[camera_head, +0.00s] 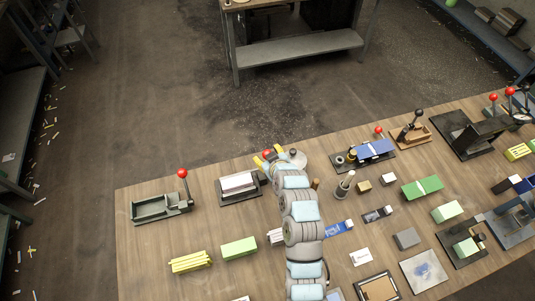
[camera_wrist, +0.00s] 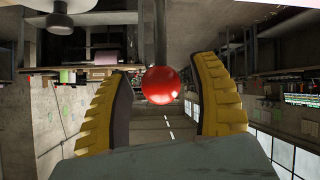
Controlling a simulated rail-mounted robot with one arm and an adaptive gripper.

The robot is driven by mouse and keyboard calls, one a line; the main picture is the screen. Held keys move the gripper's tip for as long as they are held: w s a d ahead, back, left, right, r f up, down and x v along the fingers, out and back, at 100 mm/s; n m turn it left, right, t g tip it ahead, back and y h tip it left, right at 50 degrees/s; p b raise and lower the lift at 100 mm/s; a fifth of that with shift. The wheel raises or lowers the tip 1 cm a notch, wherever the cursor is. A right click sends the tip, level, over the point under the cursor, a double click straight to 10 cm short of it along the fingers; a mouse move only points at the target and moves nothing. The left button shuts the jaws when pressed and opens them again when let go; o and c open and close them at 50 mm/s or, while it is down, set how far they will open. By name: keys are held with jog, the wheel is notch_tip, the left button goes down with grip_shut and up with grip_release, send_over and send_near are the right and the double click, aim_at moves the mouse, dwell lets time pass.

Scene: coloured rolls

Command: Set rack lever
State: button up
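In the wrist view a shiny red lever knob (camera_wrist: 161,85) on a thin dark rod sits between the two yellow ribbed fingers of my gripper (camera_wrist: 163,95). A gap shows on each side of the knob, so the fingers are open around it and appear not to touch it. In the head view my gripper (camera_head: 270,157) is at the far edge of the table, with a bit of red (camera_head: 266,154) between its fingers. My arm hides most of this lever's base, so I cannot tell which device it belongs to.
A green tray device with a red-knobbed lever (camera_head: 182,174) stands at the left. A dark device with a white block (camera_head: 240,184) is left of my arm. A blue device (camera_head: 372,150) and a black-knobbed lever (camera_head: 418,113) stand to the right. Several blocks crowd the wooden table (camera_head: 150,250).

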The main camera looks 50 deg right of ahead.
dwell(0.3)
jog(key=v, duration=1.2)
jog(key=shift+w, duration=0.2)
dwell(0.6)
